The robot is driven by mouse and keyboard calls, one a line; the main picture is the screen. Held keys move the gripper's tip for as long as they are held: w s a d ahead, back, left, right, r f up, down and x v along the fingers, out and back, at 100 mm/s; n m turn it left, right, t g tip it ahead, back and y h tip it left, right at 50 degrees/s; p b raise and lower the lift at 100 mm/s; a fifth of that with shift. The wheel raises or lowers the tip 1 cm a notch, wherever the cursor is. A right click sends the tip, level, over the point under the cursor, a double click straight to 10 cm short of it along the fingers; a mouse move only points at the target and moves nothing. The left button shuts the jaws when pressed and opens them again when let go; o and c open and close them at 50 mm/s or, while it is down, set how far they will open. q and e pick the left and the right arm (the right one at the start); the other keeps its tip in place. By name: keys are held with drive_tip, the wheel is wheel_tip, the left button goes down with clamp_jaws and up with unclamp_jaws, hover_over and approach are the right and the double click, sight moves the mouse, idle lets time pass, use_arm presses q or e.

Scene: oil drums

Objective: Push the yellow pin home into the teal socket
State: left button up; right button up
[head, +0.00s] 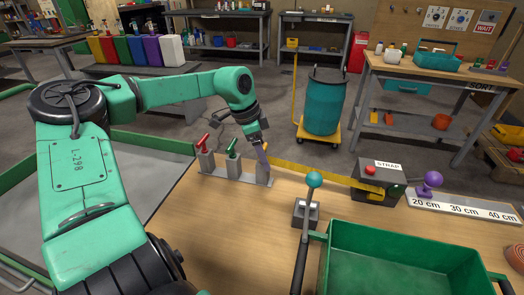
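My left arm reaches in from the left. Its gripper (263,157) points down at the right end of a grey row of blocks (235,179) on the wooden table. The left block carries a red handle (203,142), the middle one a green handle (232,147). The fingers are over the right block (262,175); what is between them is too small to make out, and so is whether they are closed. I cannot make out a yellow pin or a teal socket. A teal ball knob (314,180) tops a lever on the table. My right gripper is not in view.
A yellow strap (315,173) runs from near the blocks to a box marked STRAP (379,190). A green tray (397,234) fills the front right. A purple knob (433,179) stands by a centimetre scale (465,208). Bare wood (235,240) lies front left.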

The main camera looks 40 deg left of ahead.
use_arm(q)
clamp_jaws()
drive_tip(key=shift+r+p, duration=0.85)
drive_tip(key=shift+r, duration=0.2)
drive_tip(key=shift+r, duration=0.15)
drive_tip(key=shift+r+p, duration=2.85)
drive_tip(key=shift+r, duration=0.75)
wheel_tip(320, 180, up, 13)
drive_tip(key=p, duration=1)
